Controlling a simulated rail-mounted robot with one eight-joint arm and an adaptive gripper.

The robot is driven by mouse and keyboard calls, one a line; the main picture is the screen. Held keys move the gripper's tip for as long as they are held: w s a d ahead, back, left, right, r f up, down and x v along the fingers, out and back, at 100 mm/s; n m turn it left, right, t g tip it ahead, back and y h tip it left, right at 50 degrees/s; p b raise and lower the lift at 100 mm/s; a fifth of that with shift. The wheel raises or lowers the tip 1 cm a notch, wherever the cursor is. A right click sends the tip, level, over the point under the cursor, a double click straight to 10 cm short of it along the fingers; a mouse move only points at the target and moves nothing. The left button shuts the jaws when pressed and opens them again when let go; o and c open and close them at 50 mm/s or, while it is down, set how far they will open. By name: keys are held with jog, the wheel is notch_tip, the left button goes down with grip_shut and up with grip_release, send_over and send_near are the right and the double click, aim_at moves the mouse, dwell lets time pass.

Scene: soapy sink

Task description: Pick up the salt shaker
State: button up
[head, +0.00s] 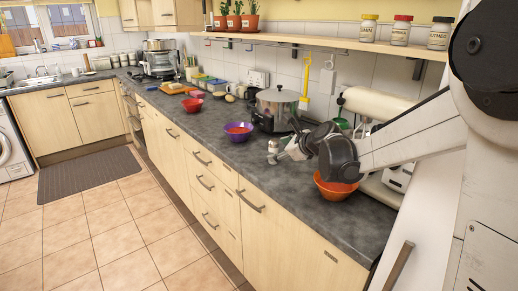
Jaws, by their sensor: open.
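A small pale shaker with a greyish top (272,147), which looks like the salt shaker, stands upright near the front edge of the dark worktop (212,122). My gripper (283,152) is open and right beside it, on its right side, with the fingers pointing left toward it. At this size I cannot tell whether the fingers touch the shaker or reach around it. My arm comes in from the right and its wrist hides part of the worktop behind.
An orange bowl (334,188) sits under my wrist. A purple bowl (238,131) stands left of the shaker, and a large steel pot (277,108) behind it. A cream stand mixer (378,104) is behind my arm. A shelf (330,43) with jars runs above.

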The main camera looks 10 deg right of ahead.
aim_at(277, 150)
jog(key=w+f+m, duration=0.1)
jog(key=w+m, duration=0.1)
jog(key=w+d+f+m, duration=0.1)
jog(key=w+f+m, duration=0.1)
jog(key=w, duration=0.1)
jog(key=w+d+f+m+t, duration=0.1)
jog(key=w+f+m, duration=0.1)
jog(key=w, duration=0.1)
jog(key=shift+d+y, duration=0.25)
jog(key=shift+y, duration=0.05)
jog(key=shift+x, duration=2.45)
jog(key=shift+r, duration=0.15)
grip_shut()
